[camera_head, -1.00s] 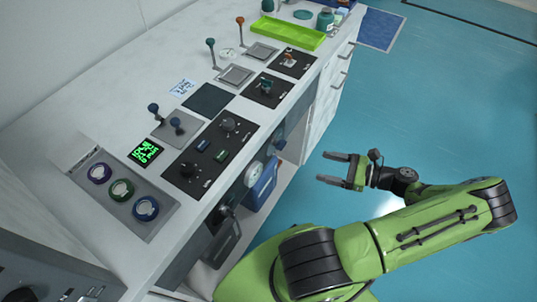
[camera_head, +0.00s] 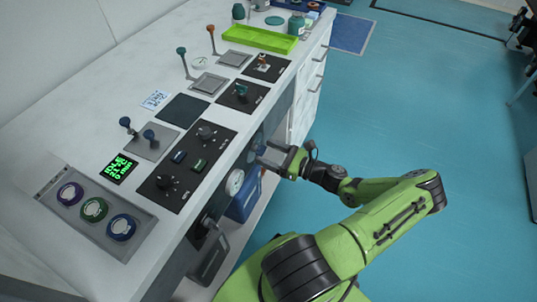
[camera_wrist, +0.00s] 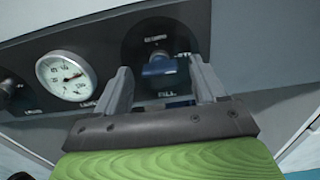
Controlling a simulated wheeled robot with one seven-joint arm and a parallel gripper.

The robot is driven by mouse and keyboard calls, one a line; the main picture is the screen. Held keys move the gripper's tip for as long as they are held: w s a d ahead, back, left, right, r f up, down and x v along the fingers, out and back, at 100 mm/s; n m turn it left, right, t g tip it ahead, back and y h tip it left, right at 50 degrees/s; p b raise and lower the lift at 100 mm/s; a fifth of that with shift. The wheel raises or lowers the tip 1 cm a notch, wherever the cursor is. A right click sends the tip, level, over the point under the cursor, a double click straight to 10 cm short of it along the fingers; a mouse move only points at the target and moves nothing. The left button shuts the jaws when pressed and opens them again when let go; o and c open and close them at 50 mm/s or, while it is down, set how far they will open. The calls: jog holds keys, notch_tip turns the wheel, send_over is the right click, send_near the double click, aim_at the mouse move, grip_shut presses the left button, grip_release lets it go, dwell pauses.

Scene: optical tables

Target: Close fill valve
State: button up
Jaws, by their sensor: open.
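The fill valve (camera_wrist: 160,65) shows in the wrist view as a blue handle on a dark round plate, with the word "FILL" below it. It is on the dark front panel under the bench top. My gripper (camera_wrist: 160,88) is open, with one finger to each side of the blue handle in the picture. I cannot tell whether the fingers touch it. In the head view my gripper (camera_head: 270,157) is at the bench front, right of the gauge, and partly hides the valve.
A round white gauge (camera_wrist: 66,75) sits left of the valve, and it also shows in the head view (camera_head: 235,182). A second dark knob (camera_wrist: 8,88) is at the far left. A blue box (camera_head: 243,203) stands under the panel.

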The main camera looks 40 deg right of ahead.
jog(key=shift+w+a, duration=0.1)
jog(key=shift+w, duration=0.15)
jog(key=c, duration=1.1)
jog(key=shift+o, duration=0.2)
jog(key=shift+n, duration=0.3)
jog(key=shift+n+b, duration=0.45)
jog(key=shift+n, duration=8.15)
